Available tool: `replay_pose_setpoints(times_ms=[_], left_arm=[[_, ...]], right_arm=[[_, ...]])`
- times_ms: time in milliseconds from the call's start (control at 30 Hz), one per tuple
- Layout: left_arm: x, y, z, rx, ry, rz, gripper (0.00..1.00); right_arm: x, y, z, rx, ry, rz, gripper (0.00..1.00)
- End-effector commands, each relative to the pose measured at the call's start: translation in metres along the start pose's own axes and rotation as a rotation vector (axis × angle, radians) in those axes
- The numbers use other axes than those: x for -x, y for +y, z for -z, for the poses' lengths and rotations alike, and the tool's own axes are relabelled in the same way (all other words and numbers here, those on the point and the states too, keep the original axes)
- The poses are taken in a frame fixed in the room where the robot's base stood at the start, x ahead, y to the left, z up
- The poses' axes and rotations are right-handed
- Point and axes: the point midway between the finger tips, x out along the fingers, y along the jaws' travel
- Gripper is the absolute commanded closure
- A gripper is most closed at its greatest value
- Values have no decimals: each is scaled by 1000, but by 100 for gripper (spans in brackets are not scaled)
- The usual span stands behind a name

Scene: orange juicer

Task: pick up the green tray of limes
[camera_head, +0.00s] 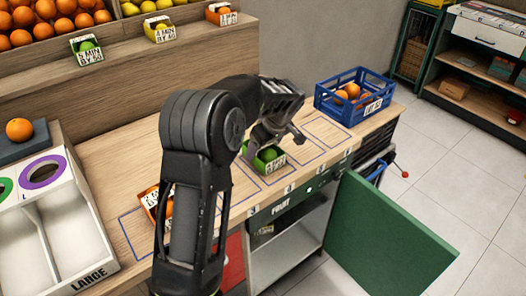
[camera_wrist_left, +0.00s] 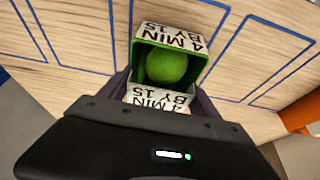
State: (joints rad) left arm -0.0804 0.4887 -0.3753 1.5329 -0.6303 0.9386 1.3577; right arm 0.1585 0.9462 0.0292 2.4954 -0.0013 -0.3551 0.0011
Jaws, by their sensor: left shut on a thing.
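The green tray of limes (camera_head: 271,159) is at the wooden counter, inside or over one of the blue outlined rectangles. In the left wrist view the green tray (camera_wrist_left: 190,38) shows one round lime (camera_wrist_left: 166,66) inside and white labels reading "4 MIN BY 15". My left gripper (camera_head: 268,146) comes down over the tray and is shut on it, with a dark finger on each side in the wrist view. The arm and fingers hide part of the tray. I cannot tell whether its bottom touches the counter. My right gripper is not in view.
A blue crate (camera_head: 326,104) with oranges stands at the counter's far right end. An orange tray (camera_head: 150,198) sits left, partly behind my arm. A white sorter (camera_head: 62,235) is at the left. An open green door (camera_head: 385,235) hangs below the counter. Small labelled trays line the shelf above.

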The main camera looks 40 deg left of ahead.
Motion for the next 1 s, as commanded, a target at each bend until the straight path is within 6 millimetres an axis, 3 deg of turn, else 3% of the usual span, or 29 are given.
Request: replay_pose_setpoints(times_ms=[133,567,1000], left_arm=[[0,0,0,0,0,-1,76],[10,1,5,2,2,-3,76],[87,1,36,1,2,-4,76]], right_arm=[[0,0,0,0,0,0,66],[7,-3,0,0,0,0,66],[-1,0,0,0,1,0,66]])
